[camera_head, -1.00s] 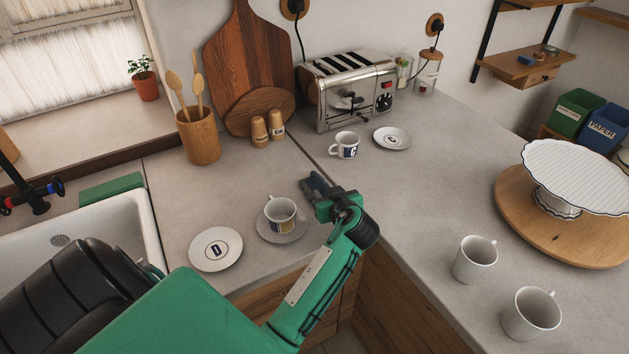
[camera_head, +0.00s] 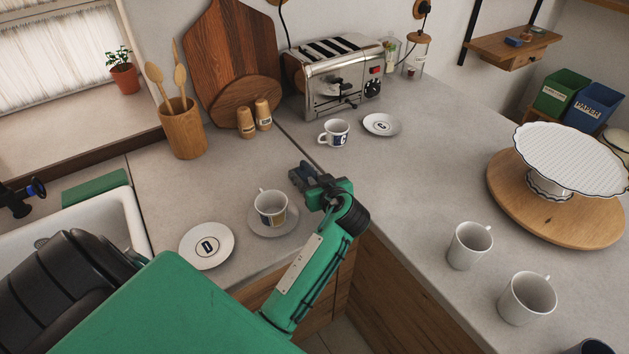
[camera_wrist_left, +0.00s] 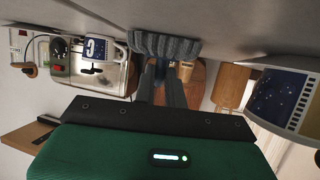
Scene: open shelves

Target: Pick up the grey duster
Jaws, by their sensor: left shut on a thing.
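My left gripper (camera_head: 306,180) reaches in over the counter from the front and is shut on the grey duster (camera_wrist_left: 165,45). In the left wrist view the duster is a ribbed grey roll across the tips of the fingers (camera_wrist_left: 160,82). In the head view the duster (camera_head: 300,172) is a small grey-blue shape at the fingertips, partly covered by the gripper. It is right of the cup with a blue and yellow print (camera_head: 270,208). I cannot tell whether it touches the counter. My right gripper is not in view.
The cup's saucer (camera_head: 291,224) is close left of my gripper, with plate D (camera_head: 207,246) beyond. A mug (camera_head: 335,134), saucer (camera_head: 381,125) and toaster (camera_head: 340,78) stand behind. White mugs (camera_head: 469,246) and a cake stand (camera_head: 570,160) are right. Counter between is clear.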

